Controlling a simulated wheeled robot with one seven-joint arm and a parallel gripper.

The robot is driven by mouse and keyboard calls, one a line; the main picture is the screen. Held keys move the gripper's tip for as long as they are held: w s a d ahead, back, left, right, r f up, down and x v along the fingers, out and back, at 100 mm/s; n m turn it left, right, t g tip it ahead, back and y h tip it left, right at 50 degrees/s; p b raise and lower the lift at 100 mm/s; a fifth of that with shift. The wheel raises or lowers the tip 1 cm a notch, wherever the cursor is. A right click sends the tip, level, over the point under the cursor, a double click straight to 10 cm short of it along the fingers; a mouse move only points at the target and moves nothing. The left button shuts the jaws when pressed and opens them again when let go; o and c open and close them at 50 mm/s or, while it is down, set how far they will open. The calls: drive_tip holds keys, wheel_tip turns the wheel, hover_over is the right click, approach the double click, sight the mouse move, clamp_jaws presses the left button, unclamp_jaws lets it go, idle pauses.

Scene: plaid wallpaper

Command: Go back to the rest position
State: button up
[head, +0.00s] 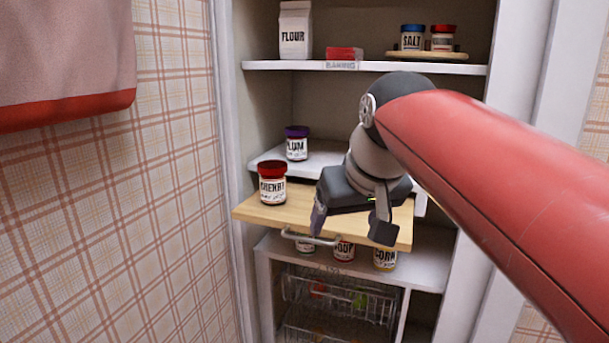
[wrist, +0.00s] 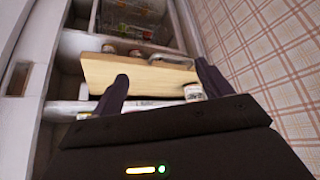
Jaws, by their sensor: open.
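My gripper (head: 350,226) is open and empty, hanging over the front of a pulled-out wooden board (head: 275,215) in the cupboard. One finger is near the board's metal handle (head: 312,240); I cannot tell whether they touch. In the wrist view the two fingers (wrist: 160,84) are spread, with the board (wrist: 135,76) beyond them. A red-lidded cherry jar (head: 272,187) stands upright on the board's left part, apart from my gripper. In the wrist view a jar (wrist: 194,92) shows beside the right finger.
A plum jar (head: 297,146) stands on the white shelf behind the board. Several jars, including a corn jar (head: 385,259), stand on the shelf below. Wire baskets (head: 335,295) are lower. Flour (head: 295,32), salt (head: 412,38) and a red box sit on the upper shelf (head: 270,66). Cupboard walls flank both sides.

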drive_tip(key=s+d+f+m+h, duration=0.1)
drive_tip(key=s+d+f, duration=0.3)
drive_tip(key=s+f, duration=0.3)
drive_tip(key=s+d+f+m, duration=0.2)
drive_tip(key=s+d+f, duration=0.2)
drive_tip(key=s+f, duration=0.4)
wheel_tip(320, 180, down, 5)
drive_tip(key=shift+d+f+g+h, duration=0.15)
drive_tip(key=shift+d+g+h, duration=0.15)
drive_tip(key=shift+d+h, duration=0.1)
